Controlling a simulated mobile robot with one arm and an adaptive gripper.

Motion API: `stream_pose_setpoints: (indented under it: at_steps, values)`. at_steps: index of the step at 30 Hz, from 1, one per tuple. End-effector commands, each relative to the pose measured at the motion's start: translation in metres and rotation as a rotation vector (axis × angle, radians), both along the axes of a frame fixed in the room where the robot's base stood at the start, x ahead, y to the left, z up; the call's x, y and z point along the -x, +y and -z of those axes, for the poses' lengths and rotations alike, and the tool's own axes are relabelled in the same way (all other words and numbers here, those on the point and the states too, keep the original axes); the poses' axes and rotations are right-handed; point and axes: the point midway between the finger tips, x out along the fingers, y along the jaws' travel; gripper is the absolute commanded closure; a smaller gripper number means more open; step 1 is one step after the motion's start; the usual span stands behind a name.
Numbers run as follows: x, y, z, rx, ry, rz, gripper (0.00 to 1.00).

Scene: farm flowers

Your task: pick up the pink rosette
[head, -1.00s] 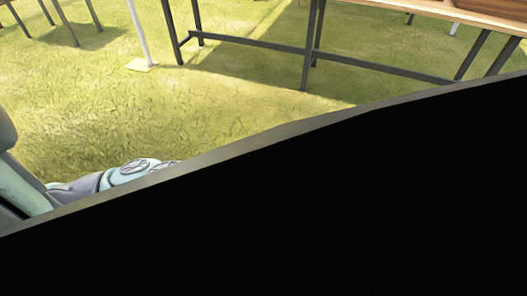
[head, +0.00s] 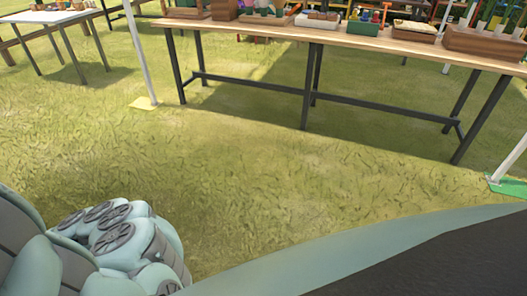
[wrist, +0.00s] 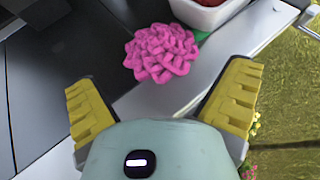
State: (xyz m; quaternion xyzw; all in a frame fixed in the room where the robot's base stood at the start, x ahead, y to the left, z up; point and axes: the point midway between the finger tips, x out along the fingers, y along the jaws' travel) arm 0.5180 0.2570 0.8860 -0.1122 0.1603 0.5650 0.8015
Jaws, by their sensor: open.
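The pink rosette (wrist: 160,52) shows in the wrist view, above the middle of the picture, on a grey surface (wrist: 185,92) close to its edge. It is a round cluster of pink petals with a bit of green beside it. My gripper (wrist: 165,105) is open, with its yellow ridged fingers spread left and right. The rosette lies beyond the fingertips, roughly between them in the picture, and nothing is held. The head view shows neither the rosette nor my gripper's fingers.
A white container (wrist: 208,12) with something red in it stands right behind the rosette. Grass (wrist: 290,110) lies below the surface's right edge. In the head view, a long wooden table (head: 350,38) with planters stands across open grass, and a smaller table (head: 45,17) is at upper left.

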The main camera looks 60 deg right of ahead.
Motion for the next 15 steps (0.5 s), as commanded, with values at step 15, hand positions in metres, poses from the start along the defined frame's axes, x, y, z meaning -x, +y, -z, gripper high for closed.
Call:
stream_pose_setpoints:
  at_steps: [15]
  values:
    - [-0.008,0.03,0.012,0.0,-0.001,-0.006,0.0]
